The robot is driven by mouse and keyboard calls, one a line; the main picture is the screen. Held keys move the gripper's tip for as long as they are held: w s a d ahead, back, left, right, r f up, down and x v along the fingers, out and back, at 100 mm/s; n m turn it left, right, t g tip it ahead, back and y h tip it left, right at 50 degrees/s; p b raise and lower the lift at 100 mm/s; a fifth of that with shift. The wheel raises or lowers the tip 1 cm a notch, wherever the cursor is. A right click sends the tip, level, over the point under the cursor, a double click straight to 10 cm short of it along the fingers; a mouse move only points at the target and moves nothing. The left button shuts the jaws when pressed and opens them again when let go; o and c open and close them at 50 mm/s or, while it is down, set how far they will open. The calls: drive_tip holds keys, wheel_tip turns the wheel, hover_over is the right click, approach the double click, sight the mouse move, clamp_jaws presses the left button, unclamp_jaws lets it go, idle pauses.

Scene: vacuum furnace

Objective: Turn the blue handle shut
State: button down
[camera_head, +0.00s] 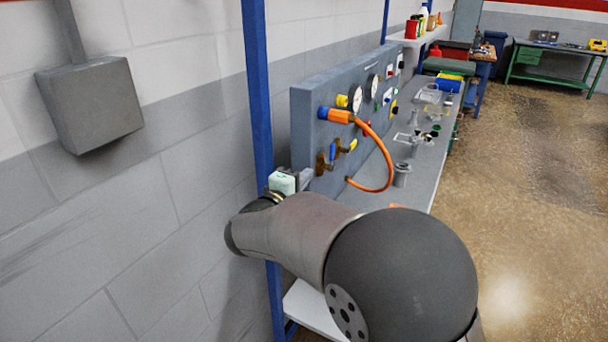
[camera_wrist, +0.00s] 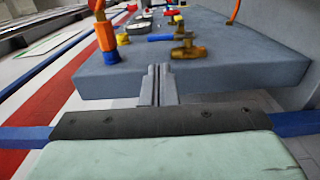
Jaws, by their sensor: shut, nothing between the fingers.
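The blue handle (camera_head: 333,152) sits on a brass valve on the front of the grey panel (camera_head: 306,127) in the head view. In the wrist view the blue handle (camera_wrist: 161,38) extends left from the brass valve body (camera_wrist: 188,51). My gripper (camera_wrist: 158,68) is shut and empty, its fingers pointing at the panel's near edge, short of the valve. In the head view my gripper (camera_head: 305,178) is small, just left of the panel's lower corner and apart from the handle. My arm hides part of the bench below.
An orange hose (camera_head: 388,165) loops out from the panel beside the valves. A second valve has a yellow handle (camera_head: 352,145). Gauges (camera_head: 356,98) and small fittings line the panel and bench (camera_head: 428,150). A blue post (camera_head: 259,100) stands close to my gripper.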

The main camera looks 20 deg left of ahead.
sight(331, 152)
drive_tip(key=w+p, duration=0.1)
drive_tip(key=w, duration=0.2)
drive_tip(key=w+p, duration=0.1)
drive_tip(key=w, duration=0.2)
drive_tip(key=w+d+p, duration=0.1)
drive_tip(key=w, duration=0.2)
drive_tip(key=shift+w+r+p, duration=0.1)
drive_tip(key=shift+w+p, duration=0.2)
drive_tip(key=shift+w, duration=0.55)
drive_tip(key=shift+w+d, duration=0.1)
drive_tip(key=shift+d, duration=0.05)
